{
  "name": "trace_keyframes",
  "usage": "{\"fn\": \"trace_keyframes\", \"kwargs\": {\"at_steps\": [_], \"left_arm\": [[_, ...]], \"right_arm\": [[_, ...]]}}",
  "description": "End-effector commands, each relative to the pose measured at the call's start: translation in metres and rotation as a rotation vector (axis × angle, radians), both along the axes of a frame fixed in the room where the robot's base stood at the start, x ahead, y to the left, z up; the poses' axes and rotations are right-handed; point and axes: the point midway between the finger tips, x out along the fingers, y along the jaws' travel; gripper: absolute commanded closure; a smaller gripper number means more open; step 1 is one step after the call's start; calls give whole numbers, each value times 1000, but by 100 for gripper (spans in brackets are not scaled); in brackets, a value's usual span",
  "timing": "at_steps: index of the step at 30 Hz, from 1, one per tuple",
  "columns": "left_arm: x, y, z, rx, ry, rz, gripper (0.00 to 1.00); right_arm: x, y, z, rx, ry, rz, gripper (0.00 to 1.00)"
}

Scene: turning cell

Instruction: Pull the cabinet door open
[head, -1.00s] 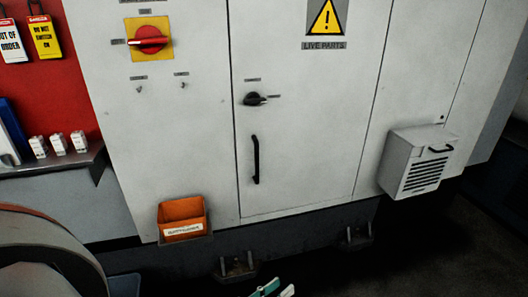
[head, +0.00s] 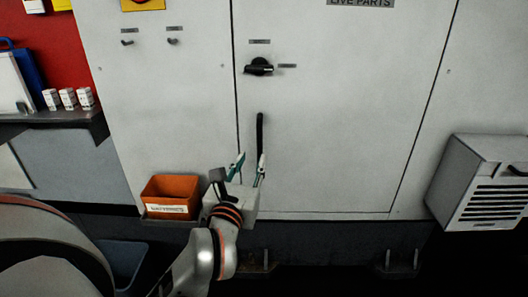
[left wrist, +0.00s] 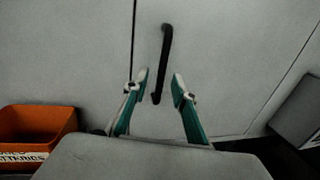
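The cabinet door (head: 330,130) is light grey and flat in its frame, with a dark seam along its left edge. Its black vertical bar handle (head: 260,130) sits near that edge; the lower part is hidden behind my gripper in the head view. A black rotary knob (head: 259,67) sits above the handle, its grip pointing sideways. My left gripper (head: 249,163) is open at the lower part of the handle. In the left wrist view, the handle (left wrist: 164,55) runs down to between the two teal fingers (left wrist: 161,82), with gaps on both sides. My right gripper is not in view.
An orange bin (head: 171,196) hangs on the cabinet left of my left gripper. A grey vented box (head: 485,182) juts out at the right. A shelf (head: 50,121) with small white parts is at the left. The door front is clear.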

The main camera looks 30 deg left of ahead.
Motion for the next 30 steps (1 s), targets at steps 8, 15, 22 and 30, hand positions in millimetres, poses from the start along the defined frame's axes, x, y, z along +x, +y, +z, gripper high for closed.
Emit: {"fn": "trace_keyframes", "kwargs": {"at_steps": [8,15,22,30], "left_arm": [[14,-1,-7,-59,9,-23,73],[46,12,-4,-54,9,-21,73],[70,20,-5,-55,10,-22,73],[75,22,-4,-56,9,-22,73]], "right_arm": [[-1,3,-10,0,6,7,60],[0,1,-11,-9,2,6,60],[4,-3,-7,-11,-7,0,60],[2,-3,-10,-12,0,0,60]]}}
